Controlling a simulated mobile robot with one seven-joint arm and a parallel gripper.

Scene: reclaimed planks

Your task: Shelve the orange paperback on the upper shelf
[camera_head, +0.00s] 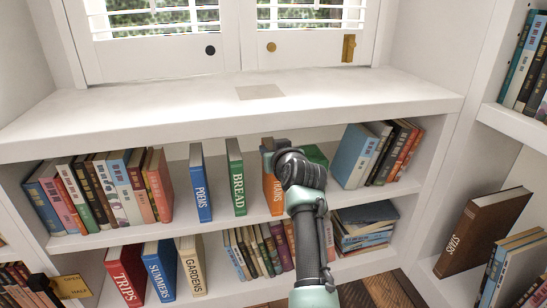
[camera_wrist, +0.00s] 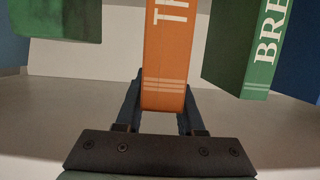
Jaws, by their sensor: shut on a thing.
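The orange paperback (camera_head: 277,196), its spine lettering partly covered, is upright in the upper shelf bay, right of the green BREAD book (camera_head: 236,178). My gripper (camera_wrist: 160,118) is shut on it, with a dark finger on each side of the spine in the wrist view (camera_wrist: 166,55). In the head view my wrist hides the book's upper right part. Its lower end is near the upper shelf (camera_head: 105,236) surface; I cannot tell whether it touches. The BREAD book also shows in the wrist view (camera_wrist: 246,50), apart from the orange book.
A blue POEMS book (camera_head: 201,184) stands left of BREAD. A green thing (camera_head: 316,154) is partly hidden behind my wrist. Leaning books (camera_head: 360,155) fill the right end, and a row of books (camera_head: 122,186) fills the left. The lower shelf holds more books, including TRIPS (camera_head: 125,275).

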